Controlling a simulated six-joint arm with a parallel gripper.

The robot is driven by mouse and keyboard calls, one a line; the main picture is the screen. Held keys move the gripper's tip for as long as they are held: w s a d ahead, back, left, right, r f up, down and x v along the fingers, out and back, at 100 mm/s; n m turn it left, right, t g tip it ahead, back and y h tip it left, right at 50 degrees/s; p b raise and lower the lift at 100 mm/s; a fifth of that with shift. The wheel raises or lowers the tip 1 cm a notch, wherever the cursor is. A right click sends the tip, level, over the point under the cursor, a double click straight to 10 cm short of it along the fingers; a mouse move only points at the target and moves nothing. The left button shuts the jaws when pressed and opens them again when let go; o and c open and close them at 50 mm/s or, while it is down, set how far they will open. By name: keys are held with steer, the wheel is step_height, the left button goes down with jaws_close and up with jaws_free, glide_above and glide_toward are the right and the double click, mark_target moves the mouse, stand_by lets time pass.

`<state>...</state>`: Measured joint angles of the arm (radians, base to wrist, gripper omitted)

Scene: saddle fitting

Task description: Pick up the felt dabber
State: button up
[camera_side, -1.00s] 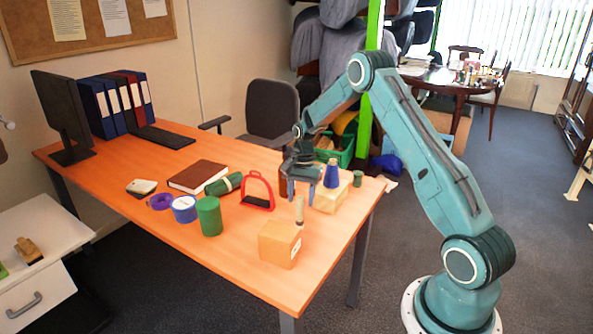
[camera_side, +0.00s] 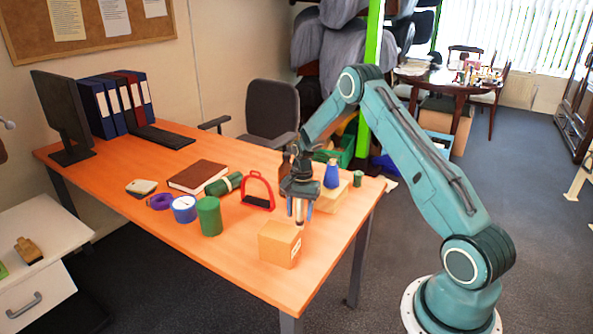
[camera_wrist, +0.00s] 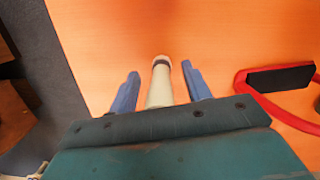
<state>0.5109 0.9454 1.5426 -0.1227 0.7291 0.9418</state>
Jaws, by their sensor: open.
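The felt dabber (camera_wrist: 160,85), a slim pale cylinder with a dark ring near its whitish tip, stands on the orange desk. In the wrist view it lies between the two blue fingers of my gripper (camera_wrist: 161,88), with a gap visible on each side. In the side view my gripper (camera_side: 300,215) points down over the dabber (camera_side: 299,210), which is partly hidden by the fingers. My gripper is open; I cannot tell whether either finger touches the dabber.
A cardboard box (camera_side: 279,244) stands just in front of my gripper. A green cylinder (camera_side: 209,216) stands farther left. The desk's front left is clear.

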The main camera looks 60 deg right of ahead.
jaws_close()
stand_by(0.3)
steer(key=shift+r, duration=0.1)
step_height(320, 180, up, 20)
stand_by(0.8)
stand_by(0.4)
